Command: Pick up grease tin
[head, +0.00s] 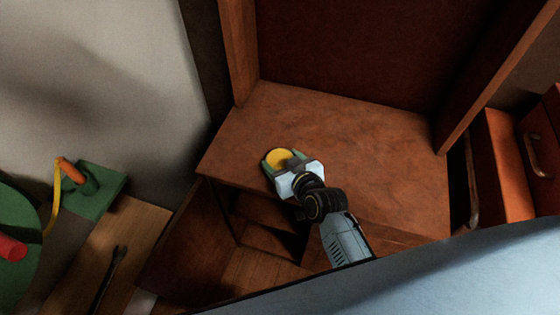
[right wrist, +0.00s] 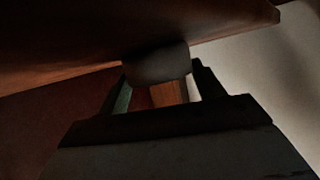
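The grease tin looks like a small round tin with a yellow top (head: 279,158). It is at the front edge of the reddish-brown wooden shelf in the head view. My right gripper (head: 287,166) reaches up to it from the lower right, with its fingers about the tin's sides. In the right wrist view a dark rounded shape (right wrist: 155,64), likely the tin, shows at the fingertips of my right gripper (right wrist: 160,82). The fingers stand apart, with a slight gap at the right one; firm contact is not visible. My left gripper is out of view.
The shelf top (head: 370,130) is bare around the tin, with wooden posts at its back. An open compartment (head: 265,215) lies below. Drawers with handles (head: 535,150) stand at right. A green block with an orange-handled tool (head: 95,190) and a wrench (head: 110,275) lie lower left.

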